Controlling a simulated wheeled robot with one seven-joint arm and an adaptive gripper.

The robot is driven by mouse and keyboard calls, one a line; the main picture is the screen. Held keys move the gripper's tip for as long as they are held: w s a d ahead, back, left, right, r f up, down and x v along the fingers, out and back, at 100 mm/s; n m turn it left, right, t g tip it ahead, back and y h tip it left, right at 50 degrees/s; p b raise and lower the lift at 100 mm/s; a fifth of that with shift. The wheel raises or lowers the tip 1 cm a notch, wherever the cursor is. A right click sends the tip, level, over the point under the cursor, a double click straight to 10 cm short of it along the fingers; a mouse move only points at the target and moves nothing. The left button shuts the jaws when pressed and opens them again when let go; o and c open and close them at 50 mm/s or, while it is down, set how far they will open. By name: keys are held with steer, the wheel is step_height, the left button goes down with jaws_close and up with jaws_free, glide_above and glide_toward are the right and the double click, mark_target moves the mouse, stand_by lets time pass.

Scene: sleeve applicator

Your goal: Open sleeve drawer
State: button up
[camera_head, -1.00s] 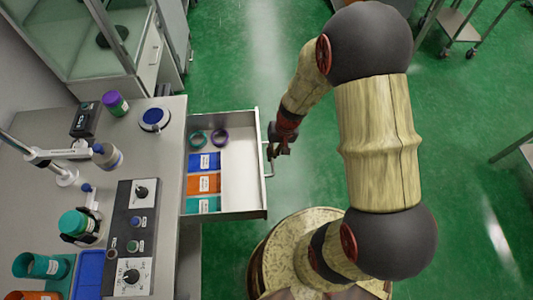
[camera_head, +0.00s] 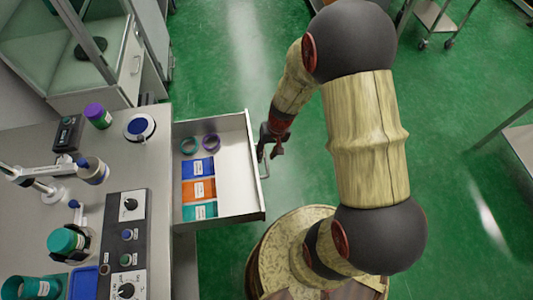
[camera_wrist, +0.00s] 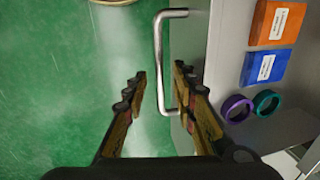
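The sleeve drawer (camera_head: 238,185) stands pulled out from the counter in the head view. It is a white tray holding blue, orange and teal packets and two rings. Its metal handle (camera_head: 265,163) is on the front face. The handle also shows in the wrist view as a silver bar (camera_wrist: 159,45). My gripper (camera_head: 271,152) is at the handle's far end. In the wrist view my gripper's fingers (camera_wrist: 160,80) are spread apart, with the bar's end between them in the picture. I cannot tell whether either finger touches it.
The counter at left carries a control box (camera_head: 122,250), a purple-capped bottle (camera_head: 98,116) and a round device (camera_head: 139,127). A glass cabinet (camera_head: 90,60) stands at the back left. Green floor lies open behind the drawer. Carts stand at right.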

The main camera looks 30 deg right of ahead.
step_height(320, 180, up, 12)
steer(key=d, duration=0.2)
steer(key=shift+s+d, duration=0.15)
steer(key=shift+s, duration=0.25)
steer(key=shift+f, duration=0.1)
stand_by(0.4)
